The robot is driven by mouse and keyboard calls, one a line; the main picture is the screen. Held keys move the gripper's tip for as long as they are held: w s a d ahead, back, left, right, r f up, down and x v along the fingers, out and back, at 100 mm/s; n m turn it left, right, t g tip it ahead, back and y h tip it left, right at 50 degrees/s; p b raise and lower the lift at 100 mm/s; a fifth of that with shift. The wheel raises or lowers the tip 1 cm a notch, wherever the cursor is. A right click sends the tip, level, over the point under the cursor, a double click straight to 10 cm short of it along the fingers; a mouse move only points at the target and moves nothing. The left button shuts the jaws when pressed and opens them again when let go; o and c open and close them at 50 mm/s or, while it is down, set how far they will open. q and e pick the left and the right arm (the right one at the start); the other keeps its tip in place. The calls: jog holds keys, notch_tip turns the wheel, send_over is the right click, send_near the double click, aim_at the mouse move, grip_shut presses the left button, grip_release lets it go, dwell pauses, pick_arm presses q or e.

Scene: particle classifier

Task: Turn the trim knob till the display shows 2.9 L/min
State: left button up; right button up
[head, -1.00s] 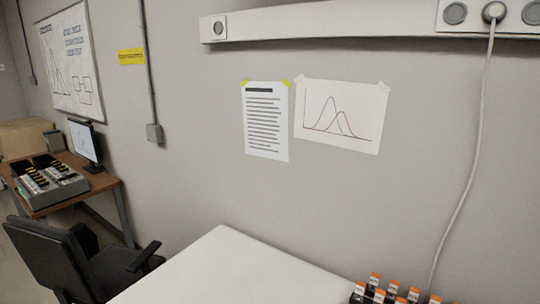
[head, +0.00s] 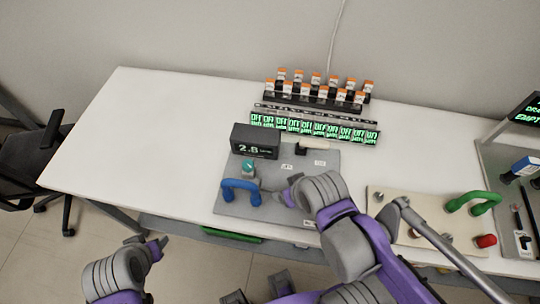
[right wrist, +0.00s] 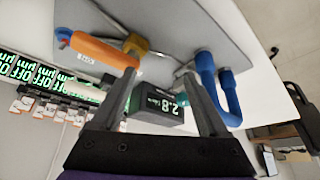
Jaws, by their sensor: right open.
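The black display box (head: 256,143) stands on a grey panel and appears to read 2.8; the same reading shows in the right wrist view (right wrist: 165,106). The teal trim knob (head: 249,167) sits just in front of the display, behind a blue handle (head: 240,190). In the right wrist view the knob (right wrist: 182,99) is partly hidden by a finger. My right gripper (head: 286,194) is right of the knob and blue handle, apart from the knob; its fingers (right wrist: 163,98) are open and empty. My left gripper (head: 158,246) is low at the left, off the table's front edge; its jaw state is unclear.
The grey panel (head: 225,207) also carries an orange-handled lever (right wrist: 95,48). Behind it are a row of green OFF displays (head: 315,128) and orange-capped bottles (head: 318,82). A beige board with a green handle (head: 472,201) is at right. The white tabletop (head: 140,140) is clear at left.

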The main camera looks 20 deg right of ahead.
notch_tip(320, 180, up, 8)
jog(key=f+m+g+b, duration=0.1)
jog(key=m+g+b, duration=0.1)
jog(key=g, duration=0.3)
send_over(247, 163)
notch_tip(247, 163, down, 10)
jog(key=shift+f+b, duration=0.1)
jog(key=shift+b, duration=0.45)
jog(key=shift+c, duration=0.2)
grip_shut()
jog(key=shift+n, duration=0.3)
